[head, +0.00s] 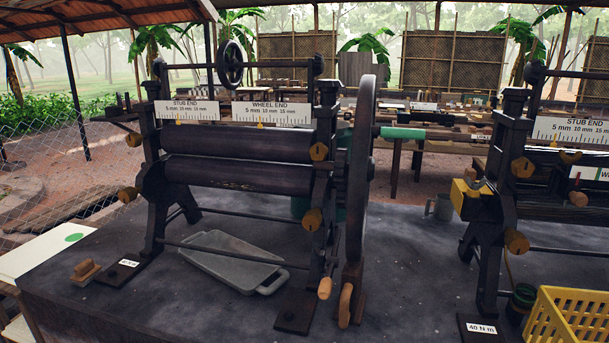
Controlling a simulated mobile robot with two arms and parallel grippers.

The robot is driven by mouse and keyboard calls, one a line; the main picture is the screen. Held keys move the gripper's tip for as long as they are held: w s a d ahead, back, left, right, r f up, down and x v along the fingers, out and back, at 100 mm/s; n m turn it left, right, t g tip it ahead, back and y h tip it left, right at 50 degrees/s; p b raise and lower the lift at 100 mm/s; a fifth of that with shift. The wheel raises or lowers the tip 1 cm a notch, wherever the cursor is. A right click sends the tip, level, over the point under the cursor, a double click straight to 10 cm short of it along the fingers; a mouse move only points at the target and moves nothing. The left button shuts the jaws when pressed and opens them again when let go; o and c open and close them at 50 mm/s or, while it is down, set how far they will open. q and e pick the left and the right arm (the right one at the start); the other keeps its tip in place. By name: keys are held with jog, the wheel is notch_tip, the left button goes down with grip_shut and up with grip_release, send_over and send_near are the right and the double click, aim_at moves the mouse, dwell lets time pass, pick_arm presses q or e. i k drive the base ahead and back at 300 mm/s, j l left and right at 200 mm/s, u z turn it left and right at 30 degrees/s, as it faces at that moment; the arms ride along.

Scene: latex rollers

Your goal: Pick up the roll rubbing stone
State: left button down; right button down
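A small brown block with a raised grip (86,271) lies on the dark bench top (200,312) at the lower left, beside the foot of the left roller machine (240,175). It looks like the roll rubbing stone, though no label on it can be read. Nothing touches it from above. Neither of my grippers shows in the head view.
A white board with a green dot (45,250) lies left of the block. A grey tray (232,262) rests under the left machine's rollers. A large wheel (359,165) and wooden crank handles stick out. A second machine (490,190) and a yellow crate (570,318) stand right.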

aim_at(85, 272)
jog(key=u, duration=1.25)
